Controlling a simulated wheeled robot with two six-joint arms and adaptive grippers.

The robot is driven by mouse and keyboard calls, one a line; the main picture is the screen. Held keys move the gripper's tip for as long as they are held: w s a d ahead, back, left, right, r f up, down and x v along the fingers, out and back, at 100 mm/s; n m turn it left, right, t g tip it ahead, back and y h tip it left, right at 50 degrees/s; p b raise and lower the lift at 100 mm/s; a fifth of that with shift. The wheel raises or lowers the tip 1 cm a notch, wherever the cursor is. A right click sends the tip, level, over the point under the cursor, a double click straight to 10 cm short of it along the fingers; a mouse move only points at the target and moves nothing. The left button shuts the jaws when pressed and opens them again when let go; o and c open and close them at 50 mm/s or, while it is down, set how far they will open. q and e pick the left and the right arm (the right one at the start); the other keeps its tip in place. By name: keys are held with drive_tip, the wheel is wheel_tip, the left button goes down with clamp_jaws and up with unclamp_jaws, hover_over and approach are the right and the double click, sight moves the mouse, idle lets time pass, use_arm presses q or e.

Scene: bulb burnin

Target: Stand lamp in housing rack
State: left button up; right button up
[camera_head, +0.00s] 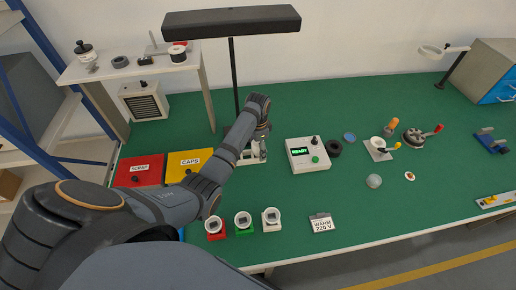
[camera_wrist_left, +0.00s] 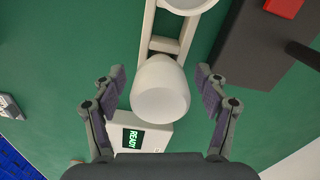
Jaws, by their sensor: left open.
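A white rounded lamp (camera_wrist_left: 160,88) is between the two fingers of my left gripper (camera_wrist_left: 161,90) in the left wrist view. The fingers are spread apart, with a gap on each side of the lamp. A pale rack (camera_wrist_left: 158,44) runs behind the lamp, with another white round piece (camera_wrist_left: 186,3) at its upper end. The lamp hides where it meets the rack, so I cannot tell whether it is seated. In the head view my left gripper (camera_head: 263,130) points down over the pale rack (camera_head: 246,158), partly covering it. My right gripper is out of view.
The READY box (camera_head: 307,153) stands just right of the rack. A red SCRAP bin (camera_head: 139,170) and yellow CAPS bin (camera_head: 190,162) lie left. Three round fittings (camera_head: 243,220) stand along the front beside the WARM 220 V sign (camera_head: 321,223). A black lamp post (camera_head: 234,75) rises behind.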

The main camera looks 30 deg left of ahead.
use_arm(q)
wheel_tip(320, 180, up, 7)
drive_tip(key=shift+r, duration=0.1)
idle(0.6)
